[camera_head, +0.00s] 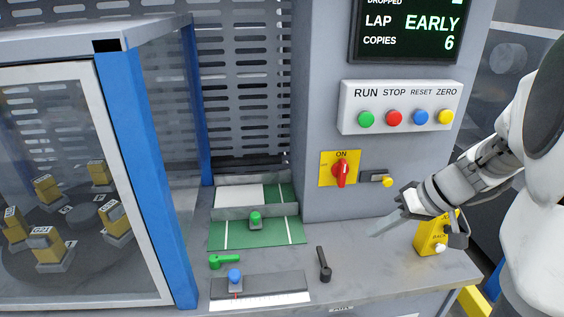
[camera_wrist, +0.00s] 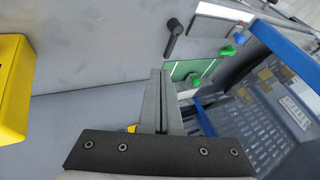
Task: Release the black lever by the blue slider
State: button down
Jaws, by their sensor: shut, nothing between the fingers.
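The black lever (camera_head: 323,265) sits on the grey bench top, right of the blue slider's scale. It has a round pivot end and a straight handle. The blue slider (camera_head: 235,276) is a round blue knob on a small block, near the left part of a dark track with a white scale. My gripper (camera_head: 373,235) is to the right of the lever, apart from it, with its fingers closed and empty. In the wrist view, the fingers (camera_wrist: 160,73) are together, and the black lever (camera_wrist: 173,40) shows beyond their tips.
A green lever (camera_head: 222,261) and a green knob (camera_head: 255,220) on a green plate lie behind the slider. A yellow box (camera_head: 431,238) stands at the bench's right. A button panel (camera_head: 400,106) and red switch (camera_head: 341,170) are on the column. A blue-framed cabinet (camera_head: 150,180) borders the left.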

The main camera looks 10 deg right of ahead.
aim_at(323, 264)
jog(key=d+f, duration=0.1)
jog(key=w+d+f, duration=0.1)
jog(key=f, duration=0.1)
jog(key=shift+d+b, duration=0.2)
jog(key=shift+b, duration=0.2)
jog(key=b+x, duration=0.1)
jog(key=x, duration=0.9)
jog(key=shift+w+a+f, duration=0.1)
jog(key=shift+w+a, duration=0.1)
jog(key=shift+w, duration=0.05)
jog(key=a, duration=0.2)
jog(key=shift+a+r, duration=0.25)
jog(key=shift+r, duration=0.05)
jog(key=shift+a, duration=0.65)
